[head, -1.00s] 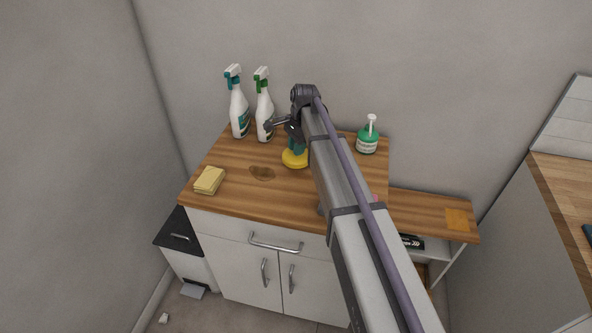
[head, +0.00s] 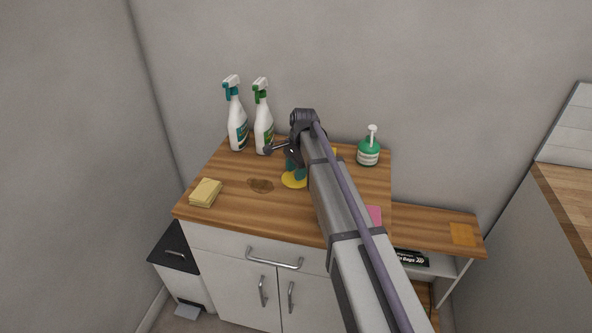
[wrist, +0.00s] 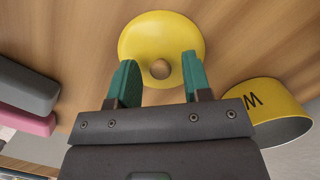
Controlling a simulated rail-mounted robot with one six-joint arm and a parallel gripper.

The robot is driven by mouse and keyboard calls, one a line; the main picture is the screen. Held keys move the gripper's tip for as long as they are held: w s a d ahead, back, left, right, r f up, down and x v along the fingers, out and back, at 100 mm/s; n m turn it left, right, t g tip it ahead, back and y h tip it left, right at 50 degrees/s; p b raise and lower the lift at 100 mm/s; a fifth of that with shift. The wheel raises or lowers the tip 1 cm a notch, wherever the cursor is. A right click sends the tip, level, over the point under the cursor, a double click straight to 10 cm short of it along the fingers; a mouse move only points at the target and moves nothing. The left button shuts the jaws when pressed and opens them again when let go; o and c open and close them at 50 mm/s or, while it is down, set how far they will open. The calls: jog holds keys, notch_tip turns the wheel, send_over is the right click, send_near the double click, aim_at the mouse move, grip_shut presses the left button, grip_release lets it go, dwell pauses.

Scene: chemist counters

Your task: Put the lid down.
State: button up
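The yellow round lid (wrist: 135,40) with a small brown knob (wrist: 160,69) appears to lie flat on the wooden counter top. Its yellow disc also shows in the head view (head: 293,182), below my gripper. My gripper (wrist: 160,60) has two teal fingers spread apart, one on each side of the knob, with a visible gap to it on both sides. In the head view my arm hides part of the gripper. A yellow canister (wrist: 275,112) marked with an M stands right of the fingers in the wrist view.
Two spray bottles (head: 237,128) (head: 264,128) stand at the counter's back. A yellow sponge (head: 205,193) lies at left, near a brown stain (head: 261,186). A green pump bottle (head: 368,152) stands at right. Grey (wrist: 25,85) and pink (wrist: 22,119) blocks lie left in the wrist view.

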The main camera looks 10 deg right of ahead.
jog(key=shift+r, duration=0.1)
notch_tip(320, 180, up, 12)
jog(key=d+p, duration=0.2)
jog(key=p, duration=1)
jog(key=s+a+n+h, duration=0.1)
jog(key=s+a+n, duration=0.1)
jog(key=s+n, duration=1.2)
jog(key=s, duration=1.3)
jog(key=shift+s+t+h, duration=0.3)
jog(key=shift+s, duration=0.1)
